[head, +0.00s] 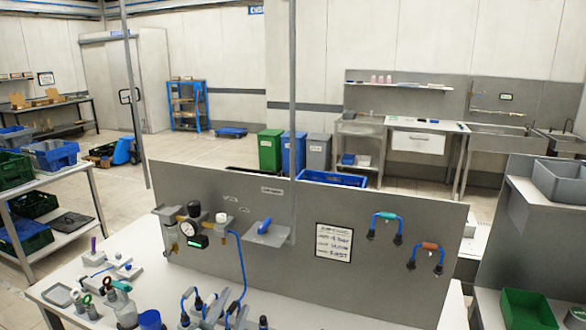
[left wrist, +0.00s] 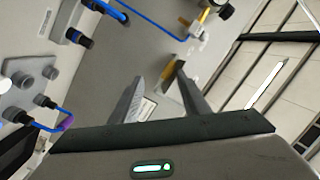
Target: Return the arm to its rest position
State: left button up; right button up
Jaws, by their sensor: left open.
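My left gripper (left wrist: 158,80) shows in the left wrist view, its two dark fingers spread apart with nothing between them. Past the fingers is a grey panel surface, and a small white label shows beside one finger. A yellow piece shows behind the other finger. I cannot make out either arm clearly in the head view, and my right gripper is not seen.
A grey upright panel (head: 290,270) stands on the white table (head: 90,255), with a gauge (head: 188,229), blue hose and two handles. Several small fittings crowd the table's front left. A green bin (head: 528,310) is at right. A crate rack (head: 65,178) stands left.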

pick_arm(q)
jog(key=s+a+f+n+g+y, duration=0.2)
jog(key=s+a+f+n+g, duration=0.15)
jog(key=s+f, duration=0.6)
jog(key=s+a+f+n+g+y, duration=0.1)
jog(key=s+a+f+n+g, duration=0.25)
jog(key=s+f, duration=0.55)
jog(key=s+a+f+n+g, duration=0.15)
jog(key=s+g, duration=0.25)
jog(key=s, duration=0.7)
jog(key=s+f+n+g, duration=0.1)
jog(key=s+f+g, duration=0.2)
jog(key=s, duration=0.9)
notch_tip(320, 180, down, 28)
jog(key=g+b, duration=0.1)
jog(key=s+a+f+g+b, duration=0.1)
jog(key=s+a+f, duration=0.2)
jog(key=s+f, duration=1.5)
notch_tip(320, 180, down, 2)
jog(key=shift+s+f+g, duration=0.1)
jog(key=shift+s+g, duration=0.2)
jog(key=shift+g, duration=0.1)
